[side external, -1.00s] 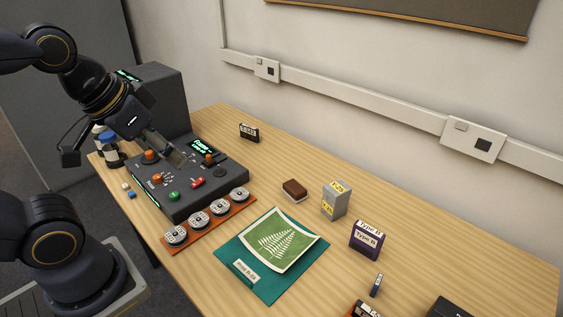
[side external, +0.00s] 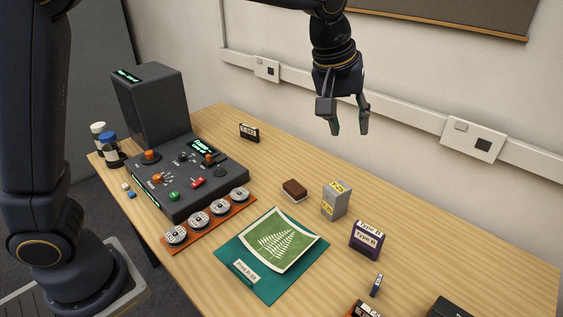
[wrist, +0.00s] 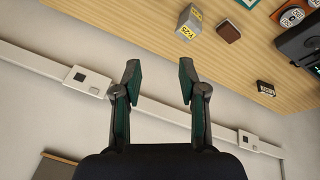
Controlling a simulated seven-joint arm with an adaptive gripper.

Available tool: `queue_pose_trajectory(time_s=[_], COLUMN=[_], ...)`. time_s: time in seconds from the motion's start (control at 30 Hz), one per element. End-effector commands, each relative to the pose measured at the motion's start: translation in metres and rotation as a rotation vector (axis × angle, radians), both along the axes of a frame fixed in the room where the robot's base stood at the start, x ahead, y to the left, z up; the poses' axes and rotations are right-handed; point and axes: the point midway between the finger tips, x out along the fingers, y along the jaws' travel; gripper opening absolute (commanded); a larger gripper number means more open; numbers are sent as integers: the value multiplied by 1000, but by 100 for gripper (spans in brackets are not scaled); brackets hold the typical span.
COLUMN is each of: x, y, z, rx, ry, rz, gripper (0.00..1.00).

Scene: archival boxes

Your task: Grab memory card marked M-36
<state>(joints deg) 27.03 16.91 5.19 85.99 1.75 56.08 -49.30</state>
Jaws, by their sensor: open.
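I cannot read the marking M-36 on anything in view. A small dark upright piece with a pale label (side external: 376,285) stands near the front right of the table in the side view; its text is too small to read. A black cassette-like piece with a white label (side external: 249,132) stands at the back of the table, and also shows in the wrist view (wrist: 266,88). My gripper (side external: 349,130) is open and empty, high above the back of the table near the wall. Its two fingers (wrist: 159,75) are spread in the wrist view with nothing between them.
A grey box with yellow labels (side external: 336,201), a brown block (side external: 294,190) and a purple Type R box (side external: 365,240) stand mid-table. A fern print (side external: 265,240) lies on a teal folder (side external: 230,259). A control console (side external: 176,198) and several reels (side external: 198,221) are left.

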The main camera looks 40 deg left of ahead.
Motion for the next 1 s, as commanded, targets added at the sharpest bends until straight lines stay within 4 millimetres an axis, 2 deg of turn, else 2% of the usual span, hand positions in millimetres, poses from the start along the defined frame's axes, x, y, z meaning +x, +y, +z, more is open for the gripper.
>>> queue_pose_trajectory(time_s=[0.03, 0.1, 0.2, 0.3, 0.4, 0.5, 0.57, 0.83, 1.0], x=[8, 12, 6, -9, -24, -28, -28, -18, -14], y=[-33, -70, -112, -138, -149, -155, -154, -152, -151], z=[-30, -66, -116, -157, -183, -194, -204, -267, -292], rx=[23, 53, 105, 152, 183, 189, 189, 189, 187], ry=[37, 73, 122, 166, 201, 204, 206, 207, 206], rz=[-34, -76, -150, -206, -242, -257, -257, -256, -256], gripper=[42, 42, 42, 42, 42, 42, 42, 42, 42])
